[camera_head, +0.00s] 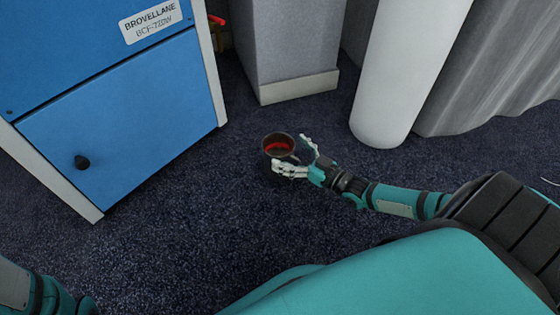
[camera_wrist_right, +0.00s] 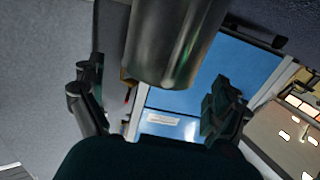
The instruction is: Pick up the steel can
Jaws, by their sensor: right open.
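The steel can (camera_head: 278,146) is a dark cylinder, and its round opening shows red inside in the head view. I cannot tell whether the red is lining or contents. My right gripper (camera_head: 297,155) is open at the can, with one finger by its near side and the other to its right. In the right wrist view the can's grey metal side (camera_wrist_right: 172,45) fills the top middle, between and beyond the open fingers (camera_wrist_right: 155,100). Gaps show on both sides, so it is not clamped. My left arm shows at the lower left corner; its gripper is out of view.
A blue cabinet (camera_head: 120,110) with a dark knob stands at the left. A grey block (camera_head: 290,45) with a pale base and a white column (camera_head: 405,70) stand behind the can. Grey drapery (camera_head: 490,70) hangs at the right. Dark carpet (camera_head: 190,215) lies open at the front left.

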